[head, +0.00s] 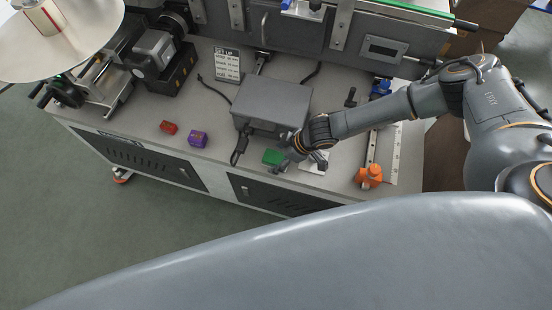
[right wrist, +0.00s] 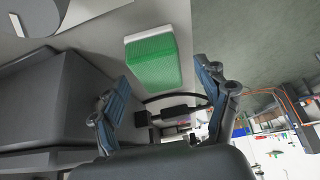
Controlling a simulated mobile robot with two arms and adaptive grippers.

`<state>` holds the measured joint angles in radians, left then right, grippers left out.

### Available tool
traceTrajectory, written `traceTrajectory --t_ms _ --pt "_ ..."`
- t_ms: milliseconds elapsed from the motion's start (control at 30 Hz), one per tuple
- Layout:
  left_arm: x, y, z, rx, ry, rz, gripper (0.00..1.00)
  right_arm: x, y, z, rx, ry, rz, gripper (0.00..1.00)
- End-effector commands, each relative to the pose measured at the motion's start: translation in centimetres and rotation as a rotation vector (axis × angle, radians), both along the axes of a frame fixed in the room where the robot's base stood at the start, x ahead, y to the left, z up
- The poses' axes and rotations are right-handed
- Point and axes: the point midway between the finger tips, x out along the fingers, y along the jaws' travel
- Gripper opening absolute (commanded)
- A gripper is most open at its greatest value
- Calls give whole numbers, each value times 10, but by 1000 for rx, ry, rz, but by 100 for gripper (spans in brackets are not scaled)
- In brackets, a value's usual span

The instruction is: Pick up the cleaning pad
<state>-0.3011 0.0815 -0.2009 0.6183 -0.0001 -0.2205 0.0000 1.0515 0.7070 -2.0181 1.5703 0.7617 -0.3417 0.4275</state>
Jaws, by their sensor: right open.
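The cleaning pad (head: 272,157) is a small green block that lies near the front edge of the grey worktop. In the right wrist view the pad (right wrist: 153,60) shows a green body with a white layer at its far end. My right gripper (head: 284,166) is right beside the pad in the head view and partly overlaps it. In the right wrist view my open right gripper (right wrist: 163,95) has its fingers apart, with the pad beyond them and nothing between them. I cannot tell whether a finger touches the pad. My left gripper is not in view.
A grey box (head: 272,103) stands just behind the pad. A purple block (head: 198,139) and a red block (head: 169,127) lie to the left. An orange clamp-like part (head: 369,175) and a ruler strip (head: 394,155) are to the right. The worktop's front edge is close.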

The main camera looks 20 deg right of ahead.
Motion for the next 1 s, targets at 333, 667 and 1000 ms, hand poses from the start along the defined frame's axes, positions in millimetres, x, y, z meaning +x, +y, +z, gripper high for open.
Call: traceTrajectory --t_ms 333,667,1000 --pt "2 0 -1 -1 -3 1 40 5 6 -12 0 -2 -1 75" --pt "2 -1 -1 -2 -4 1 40 5 6 -12 0 -1 0 26" --pt "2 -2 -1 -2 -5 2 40 5 6 -9 1 -2 0 25"
